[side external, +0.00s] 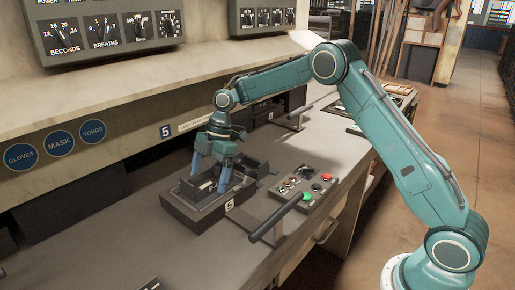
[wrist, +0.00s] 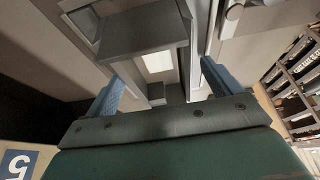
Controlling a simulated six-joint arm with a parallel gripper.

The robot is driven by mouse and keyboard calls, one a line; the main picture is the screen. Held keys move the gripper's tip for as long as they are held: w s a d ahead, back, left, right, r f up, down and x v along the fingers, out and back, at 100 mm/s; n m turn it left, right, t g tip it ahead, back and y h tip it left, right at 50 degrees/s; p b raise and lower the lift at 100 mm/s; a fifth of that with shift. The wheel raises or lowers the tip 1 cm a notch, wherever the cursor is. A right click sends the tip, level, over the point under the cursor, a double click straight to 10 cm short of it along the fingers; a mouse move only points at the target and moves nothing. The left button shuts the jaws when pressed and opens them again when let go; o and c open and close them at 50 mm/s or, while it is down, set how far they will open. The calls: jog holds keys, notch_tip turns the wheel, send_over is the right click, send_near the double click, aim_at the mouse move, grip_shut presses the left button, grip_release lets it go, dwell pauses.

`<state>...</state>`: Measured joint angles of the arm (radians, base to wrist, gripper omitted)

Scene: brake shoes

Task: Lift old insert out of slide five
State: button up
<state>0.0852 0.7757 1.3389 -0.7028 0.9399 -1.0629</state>
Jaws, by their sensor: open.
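Slide five (side external: 188,211) is a dark tray-like block on the bench, with a white "5" label at its front corner. A small pale piece shows inside its recess, likely the old insert (side external: 204,185); its edges are partly hidden. My gripper (side external: 209,179) points down over the slide, its blue fingers apart on either side of the recess. In the wrist view, my open gripper (wrist: 160,82) has one finger at each side of dark grey walls, with a pale patch (wrist: 158,64) between them. I cannot tell whether either finger touches the insert.
A control box (side external: 304,188) with red and green buttons sits right of the slide. A dark handle bar (side external: 278,217) sticks out in front of it. The wall with round signs (side external: 58,144) and an overhanging shelf (side external: 120,85) stand behind. The bench's left front is mostly clear.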

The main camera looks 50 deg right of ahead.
jog(key=shift+f, duration=0.1)
dwell(0.5)
jog(key=c, duration=1.4)
